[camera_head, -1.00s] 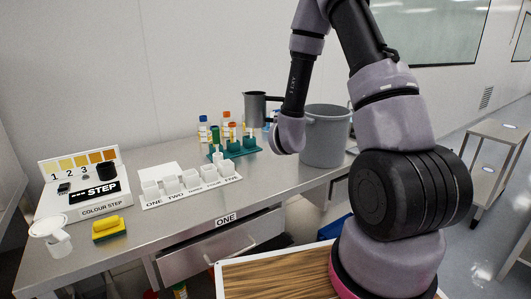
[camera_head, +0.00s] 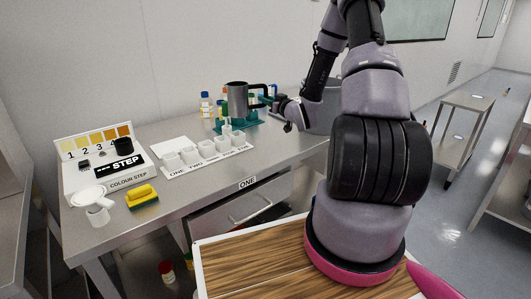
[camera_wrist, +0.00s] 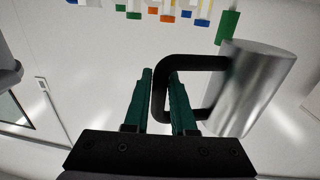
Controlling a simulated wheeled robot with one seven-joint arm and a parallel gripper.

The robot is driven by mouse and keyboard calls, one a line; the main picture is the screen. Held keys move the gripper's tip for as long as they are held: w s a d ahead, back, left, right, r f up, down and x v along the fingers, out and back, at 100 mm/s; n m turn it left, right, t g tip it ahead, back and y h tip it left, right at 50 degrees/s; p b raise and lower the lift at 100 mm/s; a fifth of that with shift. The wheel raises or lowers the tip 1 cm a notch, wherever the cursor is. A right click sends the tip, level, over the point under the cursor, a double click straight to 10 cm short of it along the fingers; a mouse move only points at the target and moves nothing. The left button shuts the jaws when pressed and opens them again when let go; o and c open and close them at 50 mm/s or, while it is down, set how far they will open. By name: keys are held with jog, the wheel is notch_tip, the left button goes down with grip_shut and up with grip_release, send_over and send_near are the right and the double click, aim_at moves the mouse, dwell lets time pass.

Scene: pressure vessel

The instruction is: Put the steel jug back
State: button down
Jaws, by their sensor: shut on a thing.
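The steel jug (camera_head: 237,101) is a metal cylinder with a black handle on its right side. It appears upright in the head view, in front of the bottles and teal rack at the back of the bench. My gripper (camera_head: 273,103) is at the handle, to the right of the jug. In the wrist view my gripper (camera_wrist: 160,76) has its teal fingers on either side of the black handle, with the jug body (camera_wrist: 250,90) tilted at the right. The gap below the jug is hard to judge, and its far side is hidden.
A teal rack (camera_head: 222,126) with bottles stands behind the jug. A row of white cups (camera_head: 190,157) sits to its front left. A large grey bucket (camera_head: 322,117) is partly hidden behind my arm. A colour-step box (camera_head: 120,182) and yellow sponge (camera_head: 141,196) are at the left.

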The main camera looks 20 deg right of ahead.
jog(key=s+d+f+n+g+y, duration=0.25)
jog(key=s+d+f+y, duration=0.2)
jog(key=d, duration=0.35)
jog(key=shift+n+t, duration=0.25)
jog(key=shift+n, duration=0.2)
jog(key=f, duration=0.9)
jog(key=shift+w, duration=0.25)
jog(key=shift+f, duration=0.15)
jog(key=c, duration=0.7)
grip_release()
jog(key=shift+c, duration=0.2)
